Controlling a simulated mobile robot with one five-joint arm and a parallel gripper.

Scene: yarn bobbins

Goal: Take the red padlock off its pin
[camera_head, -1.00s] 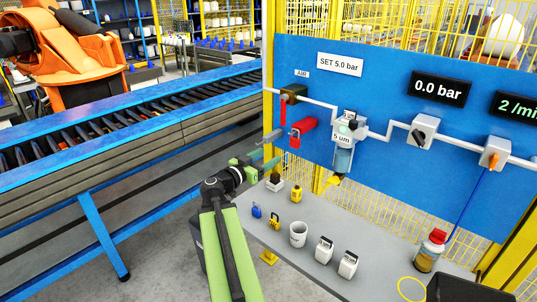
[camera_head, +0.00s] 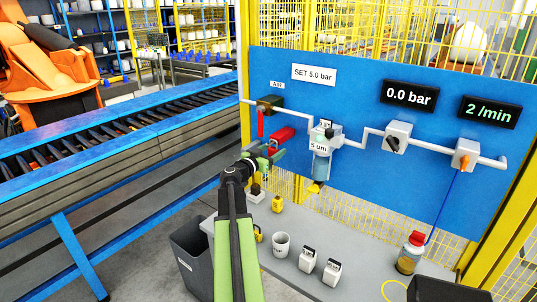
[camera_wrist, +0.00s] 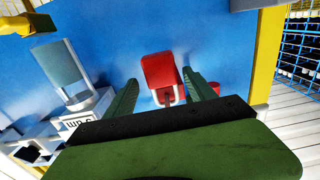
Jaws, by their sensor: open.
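The red padlock (camera_wrist: 160,72) shows in the wrist view against the blue panel, its body toward the top of the picture and its pale shackle below. My gripper (camera_wrist: 160,80) is open, with one green finger on each side of the padlock and a gap on both sides. Contact is not visible. In the head view my gripper (camera_head: 270,158) is at the panel's left part, just below a red cylinder (camera_head: 282,135), and mostly hides the padlock. The pin is not clearly visible.
A red lever (camera_head: 260,124) hangs from the air valve close to my gripper. A filter with a clear bowl (camera_head: 321,165) is just to the right. Below, a grey table (camera_head: 290,285) holds a white cup (camera_head: 281,244) and several small items.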

